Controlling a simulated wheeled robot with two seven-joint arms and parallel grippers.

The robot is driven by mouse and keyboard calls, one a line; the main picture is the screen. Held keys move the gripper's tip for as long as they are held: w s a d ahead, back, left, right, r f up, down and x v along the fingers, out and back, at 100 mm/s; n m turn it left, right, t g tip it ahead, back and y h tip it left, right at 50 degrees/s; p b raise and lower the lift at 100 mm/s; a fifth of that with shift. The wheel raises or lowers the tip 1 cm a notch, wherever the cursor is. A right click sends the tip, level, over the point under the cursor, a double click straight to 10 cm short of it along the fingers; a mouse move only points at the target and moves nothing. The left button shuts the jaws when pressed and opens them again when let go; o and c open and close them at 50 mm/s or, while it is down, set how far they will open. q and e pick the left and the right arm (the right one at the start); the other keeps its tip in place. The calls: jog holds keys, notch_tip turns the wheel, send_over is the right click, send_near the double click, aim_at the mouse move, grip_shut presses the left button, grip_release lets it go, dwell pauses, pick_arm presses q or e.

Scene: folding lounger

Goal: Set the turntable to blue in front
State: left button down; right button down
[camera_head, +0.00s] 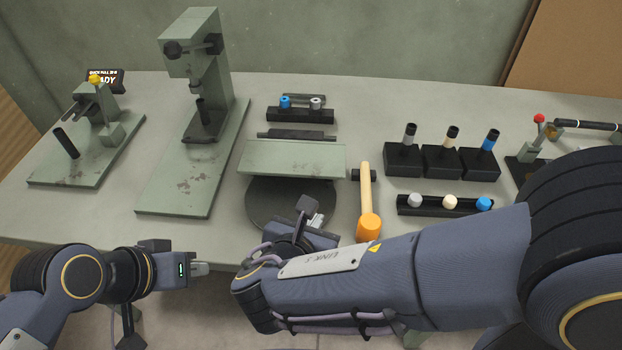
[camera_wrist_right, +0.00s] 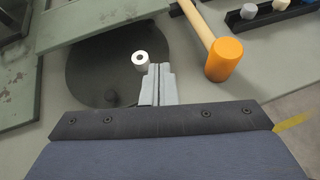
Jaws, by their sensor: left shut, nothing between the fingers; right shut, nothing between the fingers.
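The turntable (camera_head: 262,205) is a dark round disc near the table's front edge. It also shows in the right wrist view (camera_wrist_right: 95,65). A grey-green plate (camera_head: 292,158) covers its rear part in the head view. A white ring-shaped piece (camera_wrist_right: 140,60) with a dark centre is at the disc's right side. I see no blue on the visible disc. My right gripper (camera_wrist_right: 158,68) is shut and empty, its tips right beside the white piece; contact is unclear. My left gripper (camera_head: 205,268) is shut and empty, off the table's front edge.
An orange-headed mallet (camera_head: 368,226) lies right of the turntable. Behind the plate is a black rack (camera_head: 300,115) with blue and grey pieces. Black blocks (camera_head: 441,160) and a peg tray (camera_head: 430,212) stand right. A tall press (camera_head: 194,70) stands left.

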jog(key=a, duration=0.1)
send_near(327, 183)
jog(key=shift+n+t, duration=0.3)
jog(key=shift+n, duration=0.1)
jog(key=x, duration=0.4)
jog(key=f+x, duration=0.1)
jog(key=x, duration=0.1)
jog(key=shift+d, duration=0.1)
jog(key=shift+f, duration=0.1)
jog(key=shift+w+b, duration=0.4)
jog(key=shift+w, duration=0.15)
jog(key=shift+s, duration=0.1)
